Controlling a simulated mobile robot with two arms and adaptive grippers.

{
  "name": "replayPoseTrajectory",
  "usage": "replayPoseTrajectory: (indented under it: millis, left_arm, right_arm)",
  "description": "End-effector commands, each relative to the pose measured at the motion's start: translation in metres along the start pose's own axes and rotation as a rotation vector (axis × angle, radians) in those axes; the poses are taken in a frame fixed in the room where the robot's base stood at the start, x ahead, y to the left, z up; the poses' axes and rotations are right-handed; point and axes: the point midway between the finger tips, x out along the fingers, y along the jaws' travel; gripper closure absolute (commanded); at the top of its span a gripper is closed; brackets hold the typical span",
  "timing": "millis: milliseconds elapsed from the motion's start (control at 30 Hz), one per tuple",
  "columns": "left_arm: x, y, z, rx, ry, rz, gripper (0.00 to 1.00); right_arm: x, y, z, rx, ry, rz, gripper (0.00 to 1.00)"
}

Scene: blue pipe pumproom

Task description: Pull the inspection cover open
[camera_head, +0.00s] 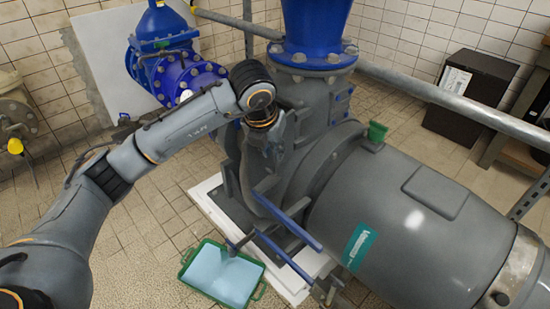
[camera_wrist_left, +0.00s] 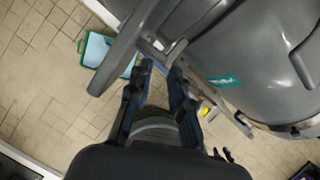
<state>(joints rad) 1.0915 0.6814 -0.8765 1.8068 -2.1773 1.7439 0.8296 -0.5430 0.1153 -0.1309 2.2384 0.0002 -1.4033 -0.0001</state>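A large grey pump (camera_head: 320,170) stands in the middle of the head view, and its grey body fills the upper right of the wrist view (camera_wrist_left: 240,45). I cannot tell for certain which part of it is the inspection cover; a flat raised rectangular plate (camera_head: 437,192) shows on the grey housing to the right. My left gripper (camera_head: 277,150) is close to the pump's near side, partly lost against the grey. In the left wrist view its two fingers (camera_wrist_left: 160,75) are apart with a gap between them, pointing toward grey bar-like parts (camera_wrist_left: 128,48). Contact is unclear. My right gripper is out of view.
Blue bars (camera_head: 285,222) stick out below the pump. A green tray (camera_head: 262,291) with light blue contents sits on the tiled floor. A blue valve (camera_head: 165,50) and pipe stand behind. A grey rail (camera_head: 430,92) crosses at the right, before a black box (camera_head: 470,95).

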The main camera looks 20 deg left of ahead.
Motion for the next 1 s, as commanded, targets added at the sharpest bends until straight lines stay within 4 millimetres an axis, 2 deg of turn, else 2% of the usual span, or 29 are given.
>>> replayPoseTrajectory:
  millis: [100, 333, 867, 967, 1000]
  left_arm:
    - [-0.025, 0.0, 0.0, 0.002, -0.002, 0.0, 0.79]
    - [-0.052, 0.0, 0.0, 0.002, 0.001, 0.0, 0.79]
    - [-0.056, -0.001, -0.001, 0.002, 0.003, -0.002, 0.79]
    - [-0.05, -0.013, -0.005, 0.021, 0.011, -0.052, 0.79]
    - [-0.046, -0.025, -0.01, 0.037, 0.018, -0.1, 0.79]
  right_arm:
    - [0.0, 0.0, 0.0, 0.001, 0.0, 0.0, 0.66]
    - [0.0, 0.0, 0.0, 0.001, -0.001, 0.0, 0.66]
    - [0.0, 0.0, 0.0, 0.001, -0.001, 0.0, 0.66]
    - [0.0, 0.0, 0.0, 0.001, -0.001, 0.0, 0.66]
    - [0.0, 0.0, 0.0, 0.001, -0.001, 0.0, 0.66]
